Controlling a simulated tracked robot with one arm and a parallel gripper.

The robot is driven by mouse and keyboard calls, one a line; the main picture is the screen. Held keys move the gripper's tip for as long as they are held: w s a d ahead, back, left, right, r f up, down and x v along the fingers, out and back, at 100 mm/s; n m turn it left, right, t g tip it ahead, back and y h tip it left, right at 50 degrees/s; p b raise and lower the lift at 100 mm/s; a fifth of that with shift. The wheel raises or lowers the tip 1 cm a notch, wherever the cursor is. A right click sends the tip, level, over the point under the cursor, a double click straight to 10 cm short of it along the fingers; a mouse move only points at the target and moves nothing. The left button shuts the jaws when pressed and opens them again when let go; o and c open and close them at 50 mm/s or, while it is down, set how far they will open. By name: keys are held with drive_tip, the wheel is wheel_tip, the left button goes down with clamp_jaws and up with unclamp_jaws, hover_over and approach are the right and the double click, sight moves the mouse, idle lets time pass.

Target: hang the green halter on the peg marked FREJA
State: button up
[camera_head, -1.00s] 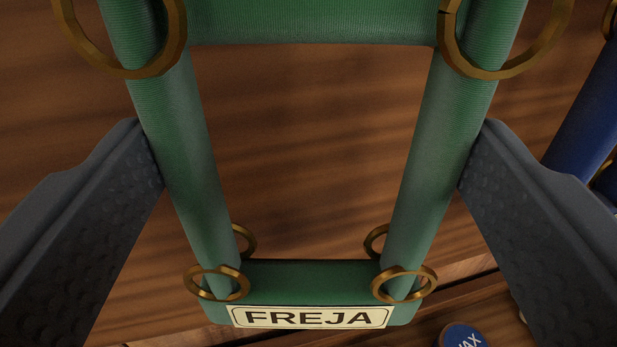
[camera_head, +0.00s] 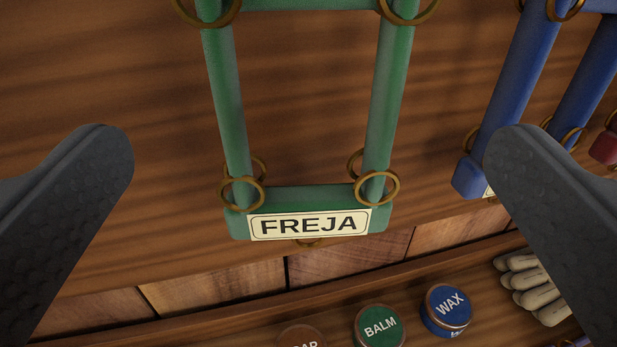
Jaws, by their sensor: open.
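The green halter (camera_head: 232,110) hangs down in front of the wooden wall in the middle of the view. It has brass rings and a cream plate marked FREJA (camera_head: 309,224) on its lower band. Its top is cut off by the picture edge, so what it hangs from is hidden and no peg shows. My gripper (camera_head: 309,160) is wide open, with one dark finger on each side of the halter. Clear gaps lie between the fingers and the halter's straps, and nothing is held.
A blue halter (camera_head: 515,90) hangs to the right, partly behind my right finger, with a bit of a red one (camera_head: 605,147) beyond. Below is a shelf with a green BALM tin (camera_head: 380,327), a blue WAX tin (camera_head: 446,309), another tin (camera_head: 301,338) and a pale glove (camera_head: 535,287).

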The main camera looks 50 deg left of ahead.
drive_tip(key=v, duration=0.8)
drive_tip(key=w+d+r+m+t+h, duration=0.3)
drive_tip(key=w+d+r+t+h, duration=0.15)
drive_tip(key=d+r, duration=0.5)
drive_tip(key=w+d+r+m+t+h, duration=0.35)
drive_tip(key=d+r+h, duration=0.2)
drive_tip(key=r, duration=0.65)
drive_tip(key=s+d+r+m+g+h, duration=0.3)
drive_tip(key=s+d+r+m+h, duration=0.1)
drive_tip(key=s+d+r, duration=1)
wheel_tip(320, 180, up, 3)
drive_tip(key=shift+s+d+r+g, duration=0.15)
drive_tip(key=shift+s+d+g, duration=0.15)
drive_tip(key=shift+d, duration=0.65)
drive_tip(key=shift+w, duration=0.1)
